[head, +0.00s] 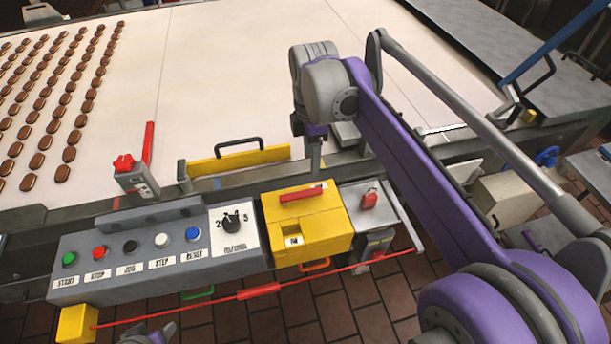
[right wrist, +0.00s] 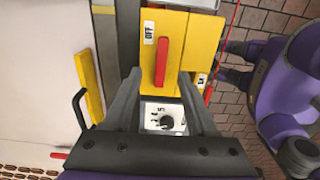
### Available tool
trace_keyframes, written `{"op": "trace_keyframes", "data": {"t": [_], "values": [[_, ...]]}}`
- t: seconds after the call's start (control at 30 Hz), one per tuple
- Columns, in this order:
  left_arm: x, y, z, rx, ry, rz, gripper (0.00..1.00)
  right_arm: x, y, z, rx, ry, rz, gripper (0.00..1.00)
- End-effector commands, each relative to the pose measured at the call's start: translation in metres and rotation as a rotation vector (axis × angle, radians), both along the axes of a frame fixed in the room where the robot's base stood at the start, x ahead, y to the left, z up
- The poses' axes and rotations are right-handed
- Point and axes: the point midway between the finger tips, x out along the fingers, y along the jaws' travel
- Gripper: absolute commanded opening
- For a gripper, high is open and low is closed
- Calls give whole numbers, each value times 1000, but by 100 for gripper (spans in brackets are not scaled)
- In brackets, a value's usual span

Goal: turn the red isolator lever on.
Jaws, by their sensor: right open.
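The red isolator lever (head: 303,194) lies on top of the yellow isolator box (head: 325,222) in the head view. In the right wrist view the lever (right wrist: 161,61) is a red bar, with an OFF label (right wrist: 148,32) near its far end. My right gripper (head: 315,158) hangs just behind the box in the head view. In the right wrist view its open fingers (right wrist: 160,76) are spread either side of the lever's near end, with nothing held; I cannot tell whether they touch it. Part of my left gripper (head: 160,333) shows at the head view's bottom edge.
A grey control panel (head: 120,262) with several coloured buttons and a dial (head: 232,222) adjoins the box. A red pull cord (head: 215,301) runs along the front. A yellow guard with a black handle (head: 238,160) stands behind. A red padlock (head: 369,199) is right of the box.

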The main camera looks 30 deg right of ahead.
Motion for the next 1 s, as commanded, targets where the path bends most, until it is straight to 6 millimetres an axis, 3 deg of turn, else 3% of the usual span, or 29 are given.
{"op": "trace_keyframes", "data": {"t": [0.53, 0.7, 0.97, 1.0], "values": [[-3, 0, -9, 0, 5, 0, 50, 0, 1, -91, 0, -2, -1, 57], [-3, 0, -9, 0, 5, 0, 50, -1, 1, -102, 0, -2, -1, 57], [-3, 0, -9, 0, 5, 0, 50, -1, 1, -103, 0, -2, -1, 57], [-3, 0, -9, 0, 5, 0, 50, -1, 1, -103, 0, -2, -1, 54]]}}
